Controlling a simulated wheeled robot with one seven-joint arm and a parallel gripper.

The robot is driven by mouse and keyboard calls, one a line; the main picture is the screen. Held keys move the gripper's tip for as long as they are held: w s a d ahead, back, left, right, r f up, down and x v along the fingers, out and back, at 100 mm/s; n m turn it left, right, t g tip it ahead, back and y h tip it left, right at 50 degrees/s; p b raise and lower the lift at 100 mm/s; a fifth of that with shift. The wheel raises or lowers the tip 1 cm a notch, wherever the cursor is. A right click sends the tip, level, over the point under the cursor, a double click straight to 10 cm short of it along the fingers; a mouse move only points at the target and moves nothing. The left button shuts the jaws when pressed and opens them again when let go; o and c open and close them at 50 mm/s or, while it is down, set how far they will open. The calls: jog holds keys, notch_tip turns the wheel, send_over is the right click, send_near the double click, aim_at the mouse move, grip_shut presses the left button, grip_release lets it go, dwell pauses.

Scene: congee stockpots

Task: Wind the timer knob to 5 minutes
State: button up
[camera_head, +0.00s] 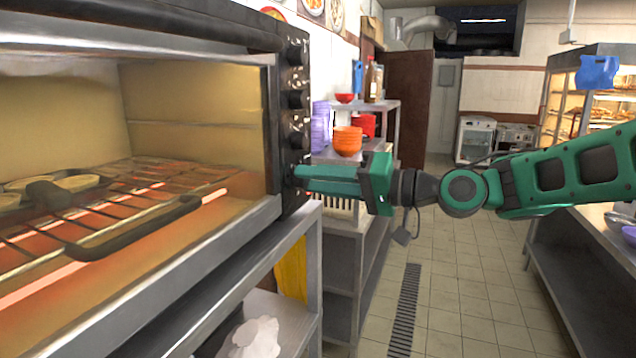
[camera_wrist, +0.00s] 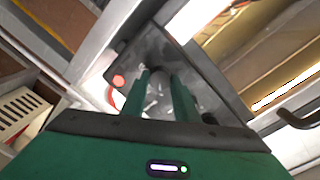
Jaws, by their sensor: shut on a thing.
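The oven (camera_head: 200,38) fills the left of the head view, with its right-side control panel (camera_head: 300,125) carrying a column of dark knobs. My green gripper (camera_head: 298,173) reaches in from the right, with its fingertips at the lower part of the panel. In the wrist view my two fingers (camera_wrist: 165,85) are shut around a small knob (camera_wrist: 157,86) on the panel, probably the timer knob. The knob's marks cannot be read. In the head view the fingers hide the lowest knob.
The oven's interior holds a wire rack (camera_head: 130,215) above glowing heating bars. A metal stand (camera_head: 255,245) supports the oven. Orange bowls (camera_head: 347,140) and purple cups (camera_head: 319,125) stand on a shelf behind my gripper. The tiled floor (camera_head: 450,270) in the aisle is clear.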

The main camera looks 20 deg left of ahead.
jog(key=shift+w+d, duration=0.2)
jog(key=shift+w, duration=0.1)
jog(key=o, duration=1)
jog(key=shift+f, duration=0.1)
jog(key=shift+o, duration=0.3)
jog(key=shift+s+a, duration=0.1)
jog(key=s+d, duration=0.1)
jog(key=d, duration=0.9)
jog(key=shift+d+r, duration=0.2)
jog(key=shift+d, duration=0.15)
